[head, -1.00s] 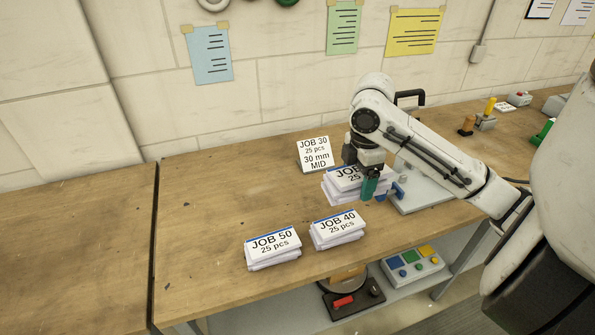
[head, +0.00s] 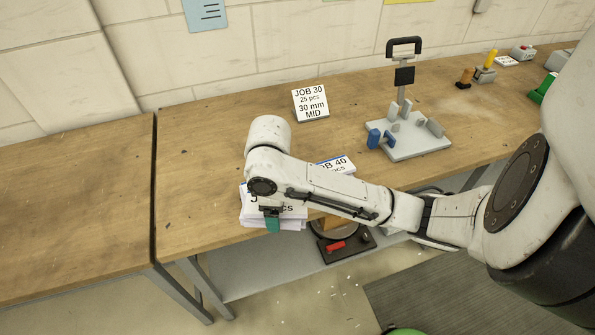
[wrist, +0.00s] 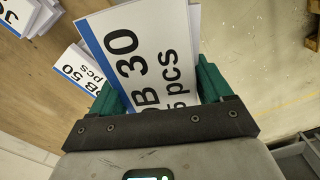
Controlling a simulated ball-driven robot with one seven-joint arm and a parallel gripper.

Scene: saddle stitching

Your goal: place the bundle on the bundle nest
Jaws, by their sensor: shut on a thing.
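The JOB 30 bundle (wrist: 150,50) is a white stack with a blue edge stripe, gripped between the green fingers of my gripper (wrist: 155,88) in the wrist view. In the head view my gripper (head: 272,224) is near the table's front edge, with white paper (head: 293,213) around it, partly hidden by my arm. A grey plate with upright blocks and a blue clamp (head: 415,147) stands at the right; it may be the bundle nest, and no bundle lies on it.
The JOB 50 bundle (wrist: 82,68) lies close by, left of the held bundle. The JOB 40 bundle (head: 338,165) is partly behind my arm. A JOB 30 sign (head: 310,102) stands at the back. The left table (head: 70,200) is clear.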

